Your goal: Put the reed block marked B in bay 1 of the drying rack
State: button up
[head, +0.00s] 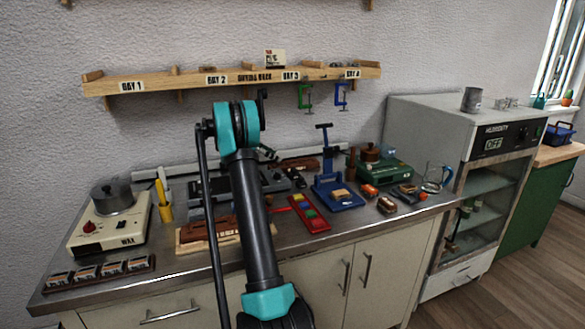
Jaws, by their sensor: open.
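The drying rack (190,81) is a long wooden wall shelf with bay labels. Bay 1 (131,86) is at its left end, and I see no block standing there. Several small blocks with pale labels (112,269) sit in a dark wooden holder at the bench's front left. Their letters are too small to read, so I cannot tell which is B or whether these are the reed blocks. My gripper (268,153) seems to be the dark finger-like part beside my arm, over the back of the bench. It is open and mostly hidden by my arm; I see nothing held.
A blue press (335,190), a red tray (311,221) and small parts crowd the bench. A humidity cabinet (487,185) stands right. Green and blue clamps hang under the rack.

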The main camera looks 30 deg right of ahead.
aim_at(294, 163)
jog(key=x, duration=0.4)
jog(key=shift+d+f, duration=0.2)
jog(key=shift+d, duration=0.05)
jog(key=shift+r+x, duration=0.25)
jog(key=shift+x, duration=2.45)
jog(key=shift+s+d, duration=0.1)
jog(key=shift+d, duration=0.05)
jog(key=c, duration=1.3)
jog(key=shift+r, duration=0.15)
